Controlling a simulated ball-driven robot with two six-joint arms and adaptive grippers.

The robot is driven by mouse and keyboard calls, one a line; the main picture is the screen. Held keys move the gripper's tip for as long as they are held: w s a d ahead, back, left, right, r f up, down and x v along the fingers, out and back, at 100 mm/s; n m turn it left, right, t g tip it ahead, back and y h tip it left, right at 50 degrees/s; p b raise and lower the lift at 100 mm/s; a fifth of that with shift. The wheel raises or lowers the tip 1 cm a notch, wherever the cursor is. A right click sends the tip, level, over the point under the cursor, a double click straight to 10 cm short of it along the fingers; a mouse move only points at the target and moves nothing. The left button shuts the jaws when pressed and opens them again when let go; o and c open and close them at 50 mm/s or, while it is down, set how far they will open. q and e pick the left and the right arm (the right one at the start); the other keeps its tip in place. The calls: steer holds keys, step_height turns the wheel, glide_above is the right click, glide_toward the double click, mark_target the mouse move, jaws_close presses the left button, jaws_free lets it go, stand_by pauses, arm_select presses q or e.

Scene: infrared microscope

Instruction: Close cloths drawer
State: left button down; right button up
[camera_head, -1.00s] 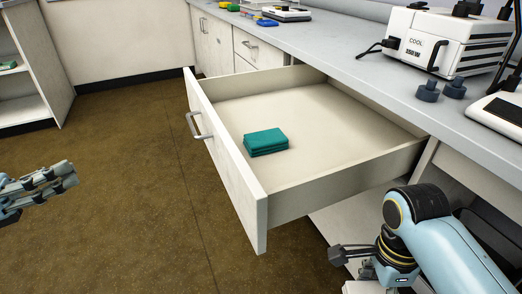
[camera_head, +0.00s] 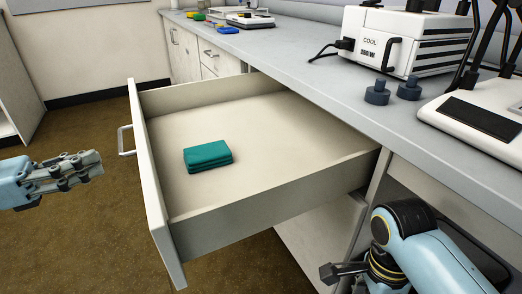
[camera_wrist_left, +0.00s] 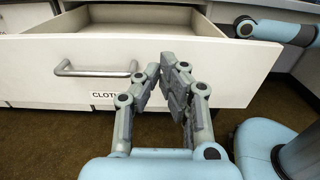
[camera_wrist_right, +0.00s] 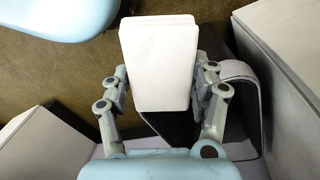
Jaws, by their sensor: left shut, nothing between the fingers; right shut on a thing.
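The cloths drawer (camera_head: 230,215) stands pulled well out from under the counter, with a teal folded cloth (camera_head: 208,156) inside. Its front has a bar handle (camera_head: 125,140). In the left wrist view, the drawer front (camera_wrist_left: 245,75) shows the handle (camera_wrist_left: 95,70) left of the fingers and a partly hidden label starting "CLOT". My left gripper (camera_head: 97,163) is shut and empty, in front of the drawer front and apart from the handle in the head view. My right gripper (camera_wrist_right: 160,88) is shut on a white rounded block (camera_wrist_right: 158,60) in the right wrist view.
The grey counter (camera_head: 300,75) runs above the drawer, with a white COOL box (camera_head: 405,42), two dark knobs (camera_head: 377,93) and a white device base (camera_head: 485,120). My right arm is beside the drawer's right side. Brown floor (camera_head: 60,240) is clear at left.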

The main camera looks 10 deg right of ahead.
mark_target(123, 154)
arm_select(q)
steer(key=x, duration=0.6)
steer(key=shift+a+f, duration=0.1)
arm_select(e)
steer(key=shift+f, duration=0.15)
